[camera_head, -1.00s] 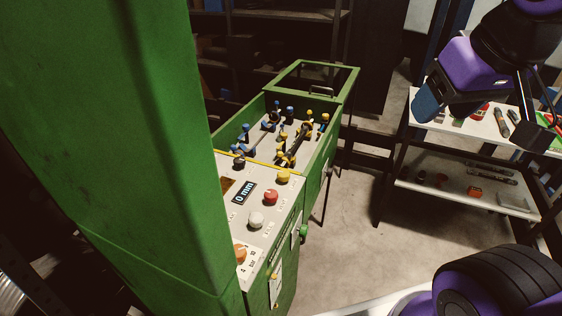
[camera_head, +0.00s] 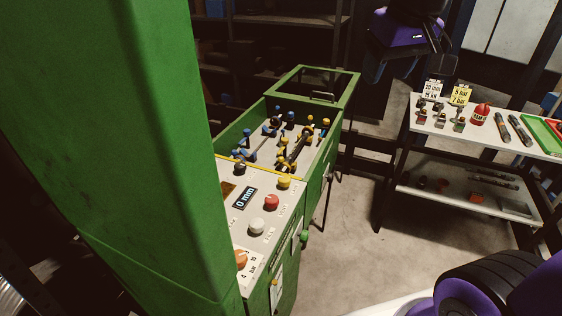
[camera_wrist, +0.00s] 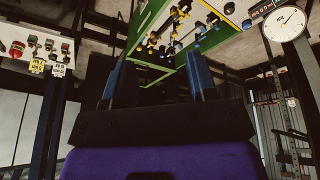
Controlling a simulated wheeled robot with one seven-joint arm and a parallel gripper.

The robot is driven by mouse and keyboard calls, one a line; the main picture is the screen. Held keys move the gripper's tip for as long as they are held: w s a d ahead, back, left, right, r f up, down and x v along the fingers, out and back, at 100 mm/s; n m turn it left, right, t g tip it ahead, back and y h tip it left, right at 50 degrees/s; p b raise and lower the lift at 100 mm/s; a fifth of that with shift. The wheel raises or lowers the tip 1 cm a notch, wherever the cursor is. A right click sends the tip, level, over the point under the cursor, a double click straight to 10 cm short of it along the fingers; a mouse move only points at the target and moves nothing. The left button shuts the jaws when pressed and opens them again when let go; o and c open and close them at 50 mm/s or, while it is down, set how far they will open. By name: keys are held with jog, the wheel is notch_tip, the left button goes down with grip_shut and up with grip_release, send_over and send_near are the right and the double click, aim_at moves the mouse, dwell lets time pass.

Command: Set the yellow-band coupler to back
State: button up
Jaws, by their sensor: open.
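The green crimper has an open top bay (camera_head: 225,139) holding two hose lines with fittings. The right line, a dark coupler (camera_head: 297,152) with yellow fittings at its ends, looks like the yellow-band one; its band and exact setting are too small to tell. The left line (camera_head: 262,143) has blue fittings. In the wrist view, yellow fittings (camera_wrist: 152,40) show beyond my fingers, upside down. My gripper (camera_wrist: 156,56) is open and empty, its two blue fingers apart. In the head view, my gripper (camera_head: 392,68) hangs in the air right of the bay, touching nothing.
The crimper's panel has a "0 mm" display (camera_head: 244,194), a red button (camera_head: 271,202) and other knobs. A tall green column (camera_head: 110,130) stands close on the left. A shelf table (camera_head: 455,137) with tags and tools stands right. A gauge (camera_wrist: 285,23) shows in the wrist view.

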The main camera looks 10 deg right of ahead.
jog(key=w+a+f+n+g, duration=0.1)
jog(key=w+f, duration=0.1)
jog(key=w, duration=0.4)
jog(key=w+a+f, duration=0.2)
jog(key=w, duration=0.5)
jog(key=n+g, duration=0.3)
send_over(281, 160)
jog(key=w, duration=0.1)
notch_tip(281, 160, down, 29)
jog(key=shift+d+f, duration=0.1)
jog(key=shift+d, duration=0.05)
notch_tip(281, 160, down, 11)
jog(key=shift+f, duration=0.1)
